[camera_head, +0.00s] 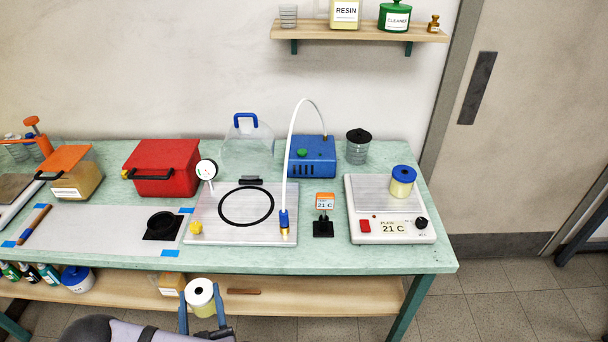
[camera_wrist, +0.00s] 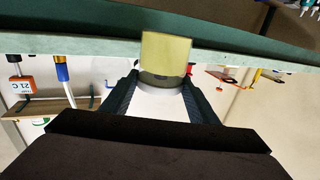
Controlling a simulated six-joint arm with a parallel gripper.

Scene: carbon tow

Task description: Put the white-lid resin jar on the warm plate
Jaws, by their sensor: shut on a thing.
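The white-lid resin jar (camera_head: 200,293) has a pale yellow body and a white lid with a dark round centre. My gripper (camera_head: 201,305) is shut on it, one finger on each side, in front of the bench's front edge. In the wrist view the jar's yellow body (camera_wrist: 166,50) and white lid (camera_wrist: 158,102) show between the fingers (camera_wrist: 160,88). The warm plate (camera_head: 365,202) is a white unit with a metal top at the bench's right end, reading 21 C. A blue-lid jar (camera_head: 403,183) stands on its back right part.
A metal base plate with a black ring (camera_head: 270,228), a hose with a blue fitting (camera_head: 284,220) and a small orange 21 C display (camera_head: 324,203) stand left of the warm plate. A blue pump (camera_head: 312,160) and a black-lid jar (camera_head: 358,148) are behind. The warm plate's front left top is bare.

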